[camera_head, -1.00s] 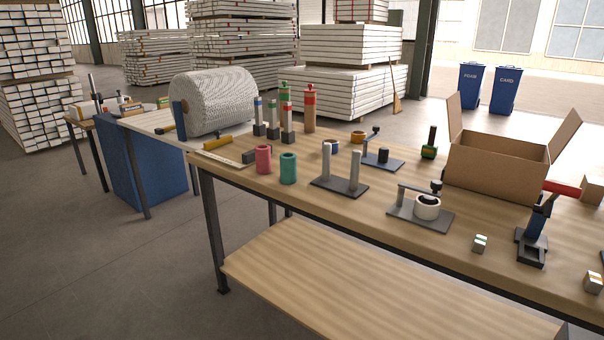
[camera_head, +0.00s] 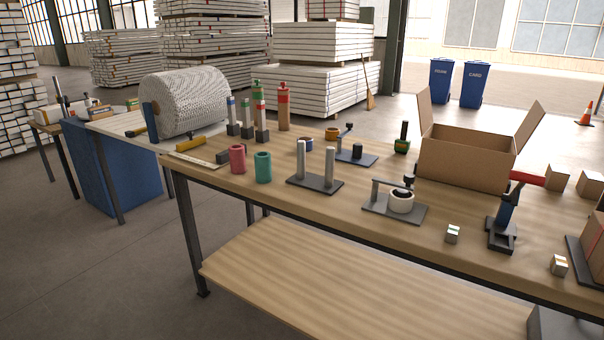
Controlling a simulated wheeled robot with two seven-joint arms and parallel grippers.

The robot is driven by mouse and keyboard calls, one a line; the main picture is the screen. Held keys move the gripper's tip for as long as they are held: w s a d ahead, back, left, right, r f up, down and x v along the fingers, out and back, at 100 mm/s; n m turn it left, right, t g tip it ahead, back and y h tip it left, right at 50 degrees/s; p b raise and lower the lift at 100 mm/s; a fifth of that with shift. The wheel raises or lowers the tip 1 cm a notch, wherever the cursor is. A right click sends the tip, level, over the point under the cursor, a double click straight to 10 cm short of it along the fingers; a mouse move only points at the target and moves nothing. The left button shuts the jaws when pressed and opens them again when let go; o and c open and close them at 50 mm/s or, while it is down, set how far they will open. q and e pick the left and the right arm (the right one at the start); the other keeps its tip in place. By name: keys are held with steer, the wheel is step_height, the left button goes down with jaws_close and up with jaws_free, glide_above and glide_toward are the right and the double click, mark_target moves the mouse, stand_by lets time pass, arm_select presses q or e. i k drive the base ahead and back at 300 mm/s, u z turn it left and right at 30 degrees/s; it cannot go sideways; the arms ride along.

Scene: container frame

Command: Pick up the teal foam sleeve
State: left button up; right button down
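The teal foam sleeve (camera_head: 263,167) stands upright on the wooden workbench (camera_head: 330,215), near its front left edge. It is a short hollow cylinder with an open top. A similar red-pink sleeve (camera_head: 237,158) stands just to its left, with a small gap between them. Neither of my grippers shows in the head view, so their state is hidden.
A stand with two grey posts (camera_head: 315,170) is right of the teal sleeve. Behind are several bottles and a bubble-wrap roll (camera_head: 184,101). Farther right are a tape dispenser (camera_head: 398,201), an open carton (camera_head: 466,157) and a clamp tool (camera_head: 503,225).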

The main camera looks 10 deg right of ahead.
mark_target(262, 160)
steer(key=u, duration=0.45)
steer(key=i, duration=1.4)
steer(key=z, duration=0.7)
